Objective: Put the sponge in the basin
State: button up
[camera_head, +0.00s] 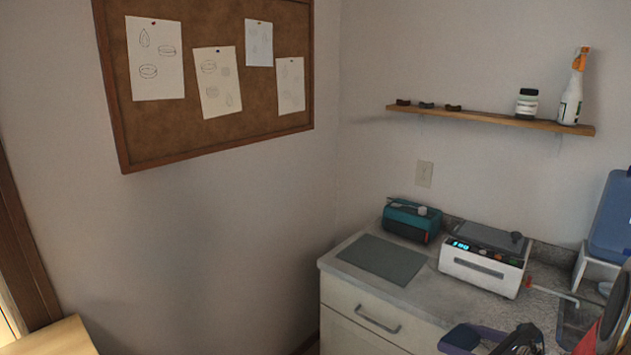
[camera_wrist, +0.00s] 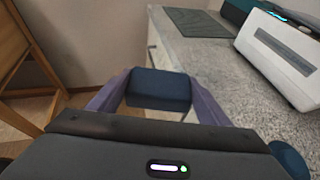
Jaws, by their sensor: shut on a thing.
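My gripper (camera_wrist: 160,98) has purple fingers, shut on a dark blue block, which I take to be the sponge (camera_wrist: 158,85). In the wrist view the block sits between the fingertips, in front of the counter's edge and above the floor. In the head view the same dark blue block (camera_head: 462,336) shows at the bottom, with part of my gripper beside it. A dark sunken area in the counter at the lower right, likely the basin (camera_head: 574,326), is partly hidden by my arm. My gripper is to its left.
The stone counter (camera_head: 345,277) holds a grey mat (camera_head: 382,259), a teal box (camera_head: 411,221) and a white machine with a lit display (camera_head: 483,267). A blue container (camera_head: 611,222) stands at the right. A wooden shelf (camera_head: 480,116) hangs above. Open counter lies before the machine.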

jog(key=a+f+n+g+y, duration=0.2)
jog(key=a+f, duration=0.2)
jog(key=a, duration=0.8)
jog(key=w+a+f+n+g+y, duration=0.1)
jog(key=a+f, duration=0.4)
jog(key=a, duration=0.7)
jog(key=shift+w+a+f+n+g+y, duration=0.25)
jog(key=shift+n+g+y, duration=0.25)
jog(key=shift+n+y, duration=0.5)
jog(key=shift+d, duration=0.1)
jog(key=m+t+h, duration=0.4)
jog(key=shift+m+h, duration=0.4)
